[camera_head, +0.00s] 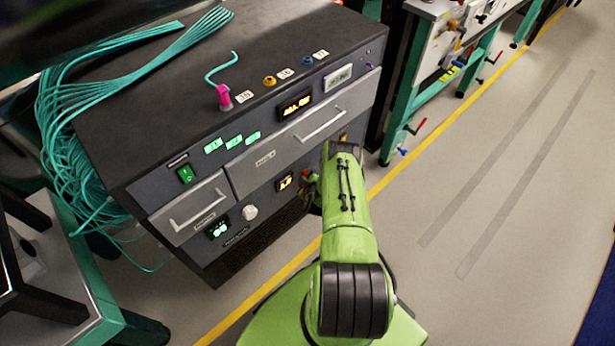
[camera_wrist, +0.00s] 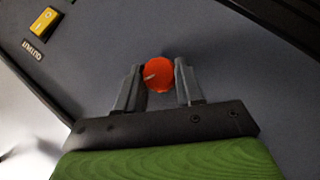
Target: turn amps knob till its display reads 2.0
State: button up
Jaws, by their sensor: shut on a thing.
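A red-orange knob (camera_wrist: 159,73) sits on the grey front panel, between the two fingers of my gripper (camera_wrist: 157,78) in the wrist view. The fingers are shut on its sides. Its pale pointer mark points left and slightly down. In the head view my gripper (camera_head: 310,188) is at the cabinet's front panel, and only a bit of the red knob (camera_head: 305,174) shows beside it. A small amber-lit display (camera_head: 285,182) is just left of the knob. Its digits are too small to read surely, and I cannot read a label for the knob.
A white knob (camera_head: 249,212) and a green-lit display (camera_head: 218,228) are further left on the panel. Drawers with handles (camera_head: 322,124) are above. A yellow switch (camera_wrist: 43,20) is near the knob. Teal cables (camera_head: 80,170) hang at the cabinet's left. The floor at right is clear.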

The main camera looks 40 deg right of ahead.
jog(key=m+y, duration=0.1)
jog(key=y+b, duration=0.1)
jog(key=y, duration=0.1)
jog(key=shift+d+m+g, duration=0.2)
jog(key=shift+m+g, duration=0.1)
jog(key=shift+m, duration=0.1)
jog(key=shift+r+m+y+b, duration=0.1)
jog(key=shift+m+y+b, duration=0.3)
jog(key=shift+y+b, duration=0.35)
jog(key=shift+y, duration=0.25)
jog(key=o, duration=1.1)
jog(key=shift+c, duration=0.2)
